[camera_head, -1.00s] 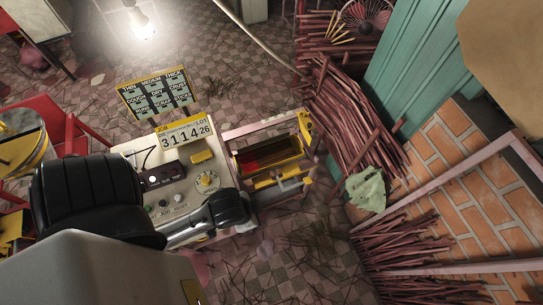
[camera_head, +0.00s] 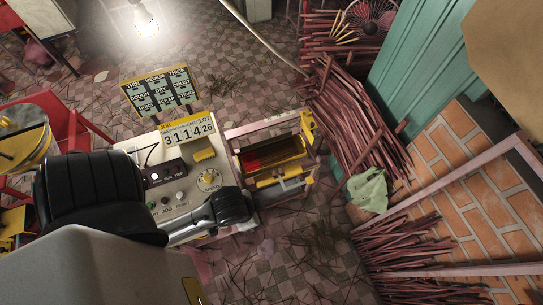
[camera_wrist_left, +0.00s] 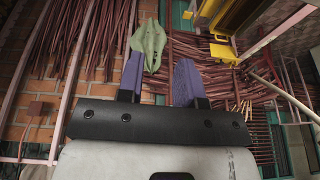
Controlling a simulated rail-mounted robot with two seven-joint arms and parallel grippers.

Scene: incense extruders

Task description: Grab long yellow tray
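A long yellow tray (camera_head: 272,167) with a dark and red inside sits in the frame at the right side of the machine. Yellow parts beside it have a small handle-like fitting. In the left wrist view, a yellow trough-like piece (camera_wrist_left: 237,17) at the top right looks like the same tray or its holder. My left gripper (camera_wrist_left: 160,60) shows two purple fingers standing apart with nothing between them; the yellow piece is up and right of them. In the head view my left arm crosses the machine's front, and its fingers cannot be made out. My right gripper is not in view.
The machine's control panel (camera_head: 182,180) carries knobs and a job number sign (camera_head: 188,131). A menu-like board (camera_head: 160,92) stands behind. Bundles of red-brown sticks (camera_head: 352,120) and a green cloth-like piece (camera_head: 368,190) lie to the right.

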